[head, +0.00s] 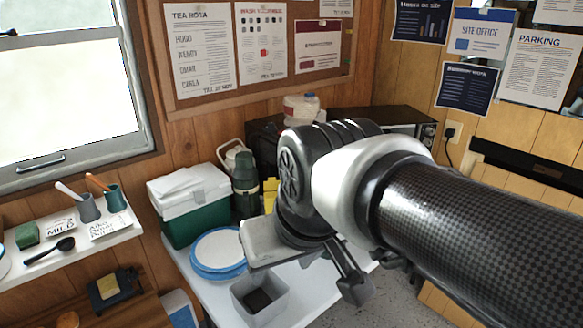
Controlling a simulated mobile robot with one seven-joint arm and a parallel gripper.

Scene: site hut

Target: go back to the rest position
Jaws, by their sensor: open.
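My arm reaches in from the right with its black and white wrist over the white table (190,262). My gripper (350,280) hangs below the wrist, with a dark finger pointing down near the table's right edge. Its jaws are open, and nothing shows held in them. The other finger is not clearly seen. The wrist hides part of the table and the things behind it.
Below the wrist are a grey bin (247,305) and blue-rimmed plates (218,250). A green-and-white cooler (190,203) and dark flask (245,185) stand behind. A shelf (85,240) with cups is at left. Grey floor (395,308) shows at right.

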